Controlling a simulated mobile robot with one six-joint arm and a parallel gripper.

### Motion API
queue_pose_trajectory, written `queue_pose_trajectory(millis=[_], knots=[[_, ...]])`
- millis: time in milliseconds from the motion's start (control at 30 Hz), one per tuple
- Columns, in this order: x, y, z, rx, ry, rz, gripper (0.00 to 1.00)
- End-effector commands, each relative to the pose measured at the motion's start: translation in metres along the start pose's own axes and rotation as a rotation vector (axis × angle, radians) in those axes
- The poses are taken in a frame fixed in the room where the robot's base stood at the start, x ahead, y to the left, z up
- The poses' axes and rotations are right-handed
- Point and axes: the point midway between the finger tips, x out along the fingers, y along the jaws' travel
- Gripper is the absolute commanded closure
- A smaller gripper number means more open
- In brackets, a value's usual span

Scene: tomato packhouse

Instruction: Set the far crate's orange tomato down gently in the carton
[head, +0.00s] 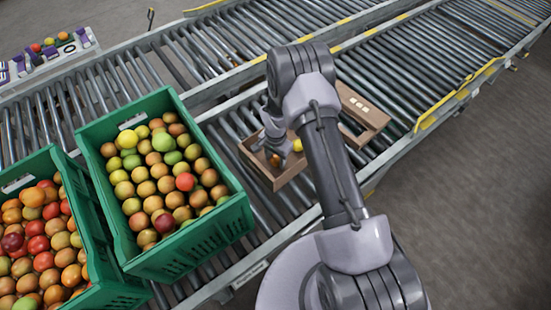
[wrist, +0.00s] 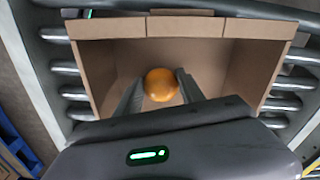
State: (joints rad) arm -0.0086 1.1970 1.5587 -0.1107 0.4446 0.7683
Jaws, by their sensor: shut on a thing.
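In the wrist view, an orange tomato (wrist: 161,84) sits between the two fingers of my gripper (wrist: 160,88), which are shut on it. The open brown carton (wrist: 248,70) surrounds the tomato and fingertips in that view; whether the tomato touches the carton floor I cannot tell. In the head view, the carton (head: 258,171) stands on the roller conveyor, with my gripper (head: 275,150) at it and my arm covering its right part. Two green crates full of mixed tomatoes stand to the left: one beside the carton (head: 190,248), one at the left edge (head: 120,290).
A second brown box (head: 362,108) with small pale items lies right of my arm on the rollers. Another roller conveyor (head: 200,50) with yellow edges runs behind. A grey unit with several fruits (head: 88,36) is at the upper left. Grey floor is free at the right.

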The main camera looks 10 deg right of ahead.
Motion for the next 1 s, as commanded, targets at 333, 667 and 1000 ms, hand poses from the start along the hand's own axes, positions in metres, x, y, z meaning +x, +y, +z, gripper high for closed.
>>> queue_pose_trajectory(millis=[333,667,1000], knots=[[0.0062,0.0000,0.0000,0.000,0.000,0.000,0.74],[0.0111,0.0000,0.0000,0.000,0.000,0.000,0.74],[0.0104,0.0000,0.0000,0.000,0.000,0.000,0.29]])
